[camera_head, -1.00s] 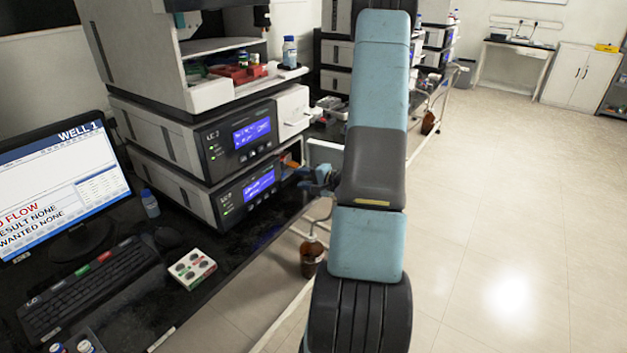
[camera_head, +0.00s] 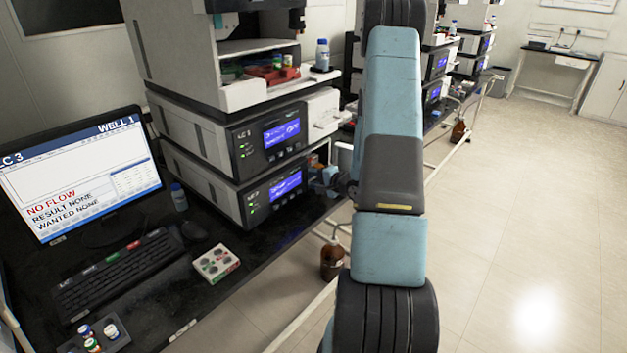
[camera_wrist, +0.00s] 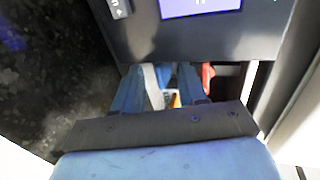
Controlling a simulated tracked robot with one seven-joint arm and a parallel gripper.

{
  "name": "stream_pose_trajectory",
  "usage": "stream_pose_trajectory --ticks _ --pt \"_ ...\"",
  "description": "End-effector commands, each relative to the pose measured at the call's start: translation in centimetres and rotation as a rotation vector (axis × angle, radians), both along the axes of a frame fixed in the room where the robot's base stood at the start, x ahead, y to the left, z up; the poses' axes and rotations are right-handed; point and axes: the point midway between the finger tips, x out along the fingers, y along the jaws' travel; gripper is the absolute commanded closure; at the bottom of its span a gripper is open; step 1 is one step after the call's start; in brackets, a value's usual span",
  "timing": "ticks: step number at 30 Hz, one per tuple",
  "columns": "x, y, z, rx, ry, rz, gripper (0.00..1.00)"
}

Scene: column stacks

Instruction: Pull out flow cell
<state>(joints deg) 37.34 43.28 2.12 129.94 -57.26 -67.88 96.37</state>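In the wrist view the two blue fingers of my gripper (camera_wrist: 160,92) point into a gap below the dark front of an instrument with a lit display. The fingers stand apart. Between and just beyond them show a pale strip (camera_wrist: 153,88), a small blue piece and a bit of orange; I cannot tell which of these is the flow cell. In the head view my gripper is a blue shape (camera_head: 326,181) beside the right end of the lower LC instrument (camera_head: 272,192). My arm hides part of that spot.
A red piece (camera_wrist: 208,76) sits close beside the right finger. Another LC module (camera_head: 268,141) is stacked above. A monitor (camera_head: 85,180) reads "NO FLOW". A keyboard, a vial tray (camera_head: 216,263) and a brown bottle (camera_head: 332,262) are nearby. The floor at right is clear.

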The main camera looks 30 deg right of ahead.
Motion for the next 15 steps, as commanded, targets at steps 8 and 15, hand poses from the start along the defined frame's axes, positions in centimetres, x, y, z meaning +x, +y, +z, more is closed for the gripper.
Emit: stream_pose_trajectory --ticks 8,15 --pt "-0.02 -0.01 0.02 0.000 0.000 0.000 0.86" --pt "-0.04 0.00 -0.02 0.001 0.001 0.000 1.00"
